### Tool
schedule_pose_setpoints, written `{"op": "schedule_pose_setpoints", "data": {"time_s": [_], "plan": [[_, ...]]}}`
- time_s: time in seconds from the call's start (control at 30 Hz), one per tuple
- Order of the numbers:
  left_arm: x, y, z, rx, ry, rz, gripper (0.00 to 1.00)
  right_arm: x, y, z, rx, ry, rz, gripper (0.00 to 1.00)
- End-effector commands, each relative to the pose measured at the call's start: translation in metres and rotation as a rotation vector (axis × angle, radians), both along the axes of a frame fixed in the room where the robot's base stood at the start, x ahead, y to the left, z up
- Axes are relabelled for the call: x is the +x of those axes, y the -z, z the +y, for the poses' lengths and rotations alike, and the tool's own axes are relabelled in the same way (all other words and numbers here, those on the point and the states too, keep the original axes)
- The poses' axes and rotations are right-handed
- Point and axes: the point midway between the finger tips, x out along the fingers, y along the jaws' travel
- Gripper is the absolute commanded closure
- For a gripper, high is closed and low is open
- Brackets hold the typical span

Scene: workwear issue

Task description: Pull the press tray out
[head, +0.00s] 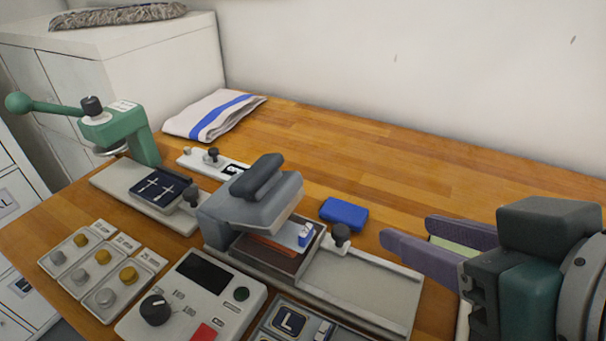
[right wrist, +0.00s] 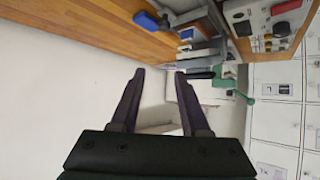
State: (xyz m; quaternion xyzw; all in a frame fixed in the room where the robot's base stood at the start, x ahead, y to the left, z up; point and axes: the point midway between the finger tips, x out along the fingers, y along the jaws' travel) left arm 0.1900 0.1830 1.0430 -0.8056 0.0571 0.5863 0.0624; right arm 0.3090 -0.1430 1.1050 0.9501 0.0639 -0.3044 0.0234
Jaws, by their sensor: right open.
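The grey heat press (head: 250,201) stands on the wooden bench with its dark-handled upper plate raised at an angle. Its press tray (head: 264,254) is under that plate, at the left end of a pale slide base (head: 365,290). A reddish-brown piece and a blue-and-white piece lie on the tray. A black knob (head: 341,236) stands at the tray's right side. My right gripper (head: 408,231) is open and empty, to the right of the knob and apart from it. Its two fingers also show in the right wrist view (right wrist: 160,74). My left gripper is out of view.
A blue block (head: 344,214) lies just behind the knob. A control box (head: 190,300) and button trays (head: 100,268) stand in front. A green lever press (head: 125,133) and folded towel (head: 213,115) are at left. The bench's back right is clear.

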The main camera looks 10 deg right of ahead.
Motion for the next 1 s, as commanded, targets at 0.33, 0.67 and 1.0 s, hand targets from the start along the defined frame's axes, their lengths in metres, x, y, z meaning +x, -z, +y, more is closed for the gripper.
{"op": "schedule_pose_setpoints", "data": {"time_s": [0.33,0.67,1.0], "plan": [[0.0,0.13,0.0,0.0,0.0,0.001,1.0,0.025,0.098,0.01,0.031,0.01,-0.199,0.54],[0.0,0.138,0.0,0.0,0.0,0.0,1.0,0.046,0.105,0.013,0.035,0.012,-0.229,0.54],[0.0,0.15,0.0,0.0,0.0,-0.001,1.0,0.102,0.129,0.02,0.036,0.012,-0.228,0.54]]}}
